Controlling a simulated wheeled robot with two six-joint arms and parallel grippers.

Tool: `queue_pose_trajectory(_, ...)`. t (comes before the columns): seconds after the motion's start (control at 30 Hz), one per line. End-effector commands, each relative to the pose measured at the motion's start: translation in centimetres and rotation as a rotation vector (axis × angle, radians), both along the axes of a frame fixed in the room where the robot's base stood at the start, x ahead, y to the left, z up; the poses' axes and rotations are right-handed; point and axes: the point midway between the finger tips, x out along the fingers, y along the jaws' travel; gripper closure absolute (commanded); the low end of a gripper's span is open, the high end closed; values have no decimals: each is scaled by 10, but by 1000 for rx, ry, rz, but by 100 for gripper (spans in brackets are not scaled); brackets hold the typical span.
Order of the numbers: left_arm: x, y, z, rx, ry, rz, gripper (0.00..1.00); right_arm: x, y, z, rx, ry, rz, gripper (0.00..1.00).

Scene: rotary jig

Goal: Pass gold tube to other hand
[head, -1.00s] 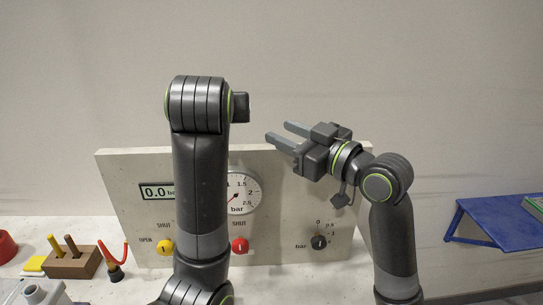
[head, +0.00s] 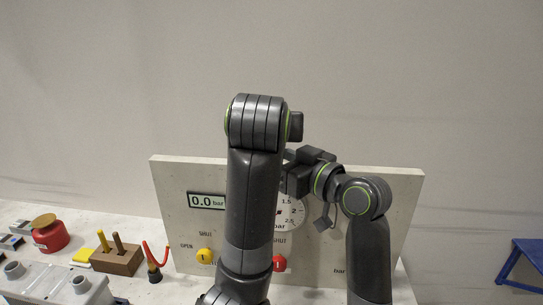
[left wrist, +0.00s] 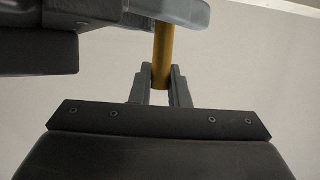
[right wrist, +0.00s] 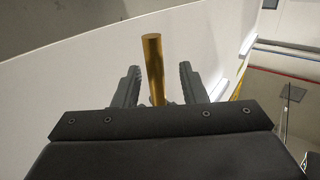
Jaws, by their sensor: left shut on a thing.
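The gold tube (left wrist: 163,50) is held at one end between the closed fingers of my left gripper (left wrist: 161,76) in the left wrist view. In the right wrist view, the gold tube (right wrist: 152,65) stands between the fingers of my right gripper (right wrist: 158,88). The right fingers are open, with a gap on each side of the tube. One right finger also crosses the top of the left wrist view. In the head view, my left arm hides the tube, the left gripper and the right fingertips; only the right gripper's body (head: 312,160) shows.
A pale panel (head: 385,215) with a display, dial and knobs stands behind my arms. On the table at left are a wooden block (head: 118,260) with upright pegs, a red round container (head: 50,235) and a grey fixture (head: 45,285). A blue shelf (head: 525,265) is at right.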

Motion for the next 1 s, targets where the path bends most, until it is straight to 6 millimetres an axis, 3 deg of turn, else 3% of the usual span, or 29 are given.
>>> queue_pose_trajectory(0.2, 0, 0, 0, 0, 0, 0, 100, 9, 11, 0, 1, 1, 1, 62)
queue_pose_trajectory(0.5, 0, 0, 0, 0, 0, 0, 100, 10, 12, 0, 0, 0, 0, 62)
queue_pose_trajectory(0.8, 0, 0, 0, 0, -1, -1, 100, 9, 12, 0, 1, 1, 1, 100)
queue_pose_trajectory(0.87, 0, 0, 0, 0, -2, -1, 100, 9, 12, 0, 1, 1, 2, 100)
queue_pose_trajectory(0.9, 0, 0, 0, 0, -2, -1, 81, 9, 12, 0, 1, 0, 3, 100)
queue_pose_trajectory(1.0, 0, 0, 0, 0, -1, -1, 68, 9, 12, 0, 1, 0, 2, 100)
